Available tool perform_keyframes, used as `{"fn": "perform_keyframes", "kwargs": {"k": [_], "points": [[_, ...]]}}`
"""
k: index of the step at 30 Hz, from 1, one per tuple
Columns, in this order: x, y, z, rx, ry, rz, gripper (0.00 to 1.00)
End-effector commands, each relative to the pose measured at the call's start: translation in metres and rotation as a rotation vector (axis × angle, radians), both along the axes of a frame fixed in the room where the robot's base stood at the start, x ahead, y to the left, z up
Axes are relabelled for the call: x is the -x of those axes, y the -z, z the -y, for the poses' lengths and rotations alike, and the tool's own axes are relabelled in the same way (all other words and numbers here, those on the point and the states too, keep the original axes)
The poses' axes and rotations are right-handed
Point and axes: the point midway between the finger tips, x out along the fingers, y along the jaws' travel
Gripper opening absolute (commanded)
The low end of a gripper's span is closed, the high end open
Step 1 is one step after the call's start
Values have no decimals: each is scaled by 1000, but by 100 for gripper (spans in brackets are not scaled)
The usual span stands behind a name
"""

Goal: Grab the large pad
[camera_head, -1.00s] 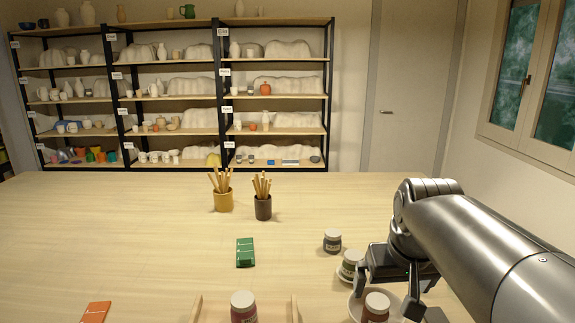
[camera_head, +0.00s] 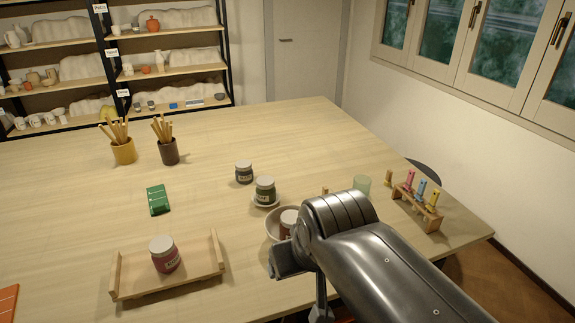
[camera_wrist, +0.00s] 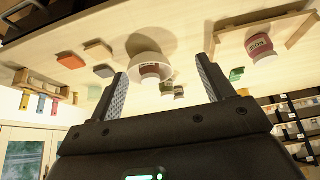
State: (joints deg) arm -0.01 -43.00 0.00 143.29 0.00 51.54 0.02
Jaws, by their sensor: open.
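Several flat pad-like pieces show, and I cannot tell for sure which is the large pad. My arm hides most of that area in the head view. My gripper (camera_wrist: 165,80) is open and empty, with its two fingers wide apart. In the head view it (camera_head: 302,284) is partly behind my arm, near the white bowl (camera_head: 273,226) that holds a jar (camera_head: 288,222).
A wooden tray (camera_head: 118,277) holds a red jar (camera_head: 164,254). Two more jars (camera_head: 244,172) (camera_head: 265,190) stand behind the bowl. A green glass (camera_head: 362,185) and a rack (camera_head: 432,222) with coloured pieces stand right. A green flat piece (camera_head: 158,200) and orange piece (camera_head: 8,303) lie left.

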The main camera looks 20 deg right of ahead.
Motion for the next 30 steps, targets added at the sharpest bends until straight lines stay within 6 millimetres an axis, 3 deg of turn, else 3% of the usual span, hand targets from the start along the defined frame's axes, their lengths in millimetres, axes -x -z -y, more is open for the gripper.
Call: {"fn": "perform_keyframes", "kwargs": {"k": [7,17,23,30], "points": [[0,0,0,0,0,0,54],[-7,-5,2,4,2,-10,54],[-47,-23,15,19,8,-72,54],[-114,-38,43,36,13,-166,54]]}}
